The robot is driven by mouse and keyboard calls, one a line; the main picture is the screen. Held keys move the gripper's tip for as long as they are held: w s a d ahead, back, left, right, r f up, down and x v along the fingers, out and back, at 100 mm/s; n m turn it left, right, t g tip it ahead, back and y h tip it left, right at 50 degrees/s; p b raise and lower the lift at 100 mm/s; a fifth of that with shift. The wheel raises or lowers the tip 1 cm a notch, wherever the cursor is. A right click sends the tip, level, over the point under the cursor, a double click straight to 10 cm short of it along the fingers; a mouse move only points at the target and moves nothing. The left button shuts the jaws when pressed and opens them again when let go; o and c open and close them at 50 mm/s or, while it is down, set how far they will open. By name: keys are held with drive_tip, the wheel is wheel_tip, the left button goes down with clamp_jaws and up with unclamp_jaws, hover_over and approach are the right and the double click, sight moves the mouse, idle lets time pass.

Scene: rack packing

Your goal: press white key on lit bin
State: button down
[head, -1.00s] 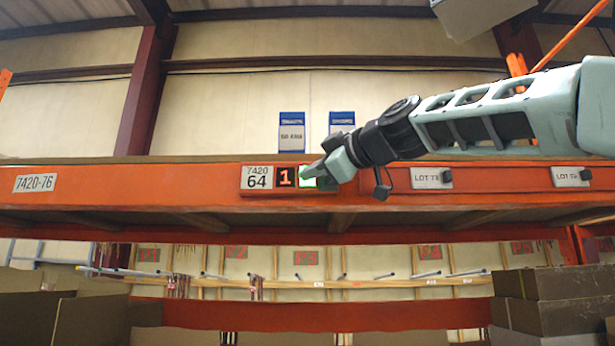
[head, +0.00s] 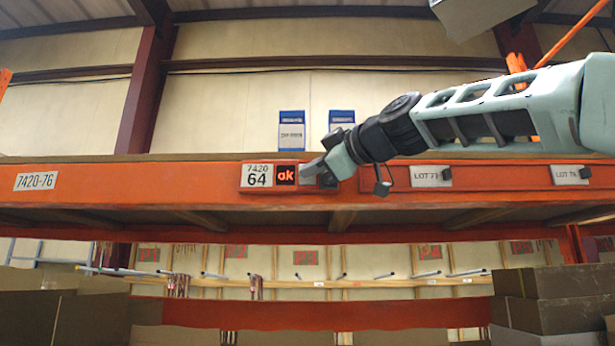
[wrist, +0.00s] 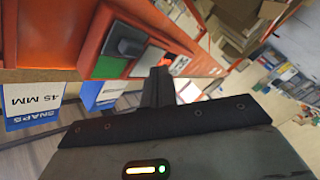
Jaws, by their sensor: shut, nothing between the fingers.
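The bin's module on the orange beam carries a label 7420 64 (head: 257,176) and a small dark display (head: 285,175) that reads "ok" in red. My gripper (head: 312,171) is shut and empty, its tips at the module just right of the display, covering what lies there. In the wrist view my gripper's tips (wrist: 160,74) reach the module beside a pale grey-white key (wrist: 147,61), which they partly hide. A green patch (wrist: 108,67) and a dark grey block (wrist: 128,46) sit on the panel nearby. I cannot tell whether the tips touch the key.
The orange beam (head: 120,178) also bears a label 7420-76 (head: 36,181) at left and LOT labels (head: 431,177) at right. Two blue-and-white boxes (head: 291,130) stand above the beam. Boxes (head: 550,300) are stacked lower right. The space before the beam's left part is clear.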

drive_tip(key=shift+s, duration=0.35)
drive_tip(key=shift+s+a+b, duration=0.1)
drive_tip(key=shift+s+b, duration=0.95)
drive_tip(key=shift+s, duration=1.5)
